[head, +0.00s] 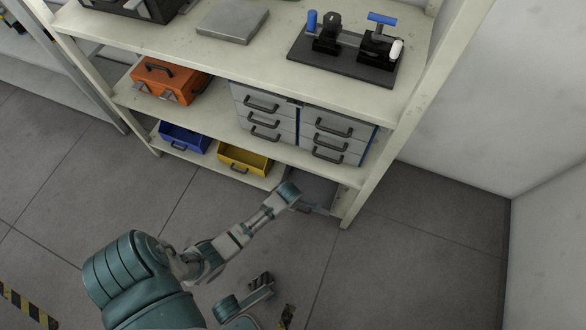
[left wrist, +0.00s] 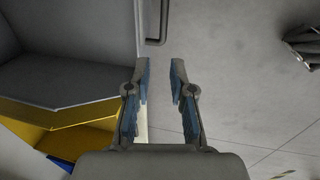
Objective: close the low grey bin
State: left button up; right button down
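The low grey bin (head: 318,190) sits at the right end of the bottom shelf and is pulled out past the shelf's front edge. In the left wrist view its open inside (left wrist: 60,70) shows at left, with its pale front and a dark handle (left wrist: 156,28) at the top. My left gripper (left wrist: 160,68) is open and empty, just short of the handle, its fingers apart. In the head view my left gripper (head: 290,192) is at the bin's front, its fingers not clear.
A yellow bin (head: 243,160) and a blue bin (head: 185,137) stand left of the grey bin on the bottom shelf. Above are grey drawers (head: 335,133) and an orange toolbox (head: 165,80). A shelf post (head: 365,195) stands right of the bin. The floor in front is clear.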

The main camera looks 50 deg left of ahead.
pick_arm(q)
jog(key=shift+v, duration=1.4)
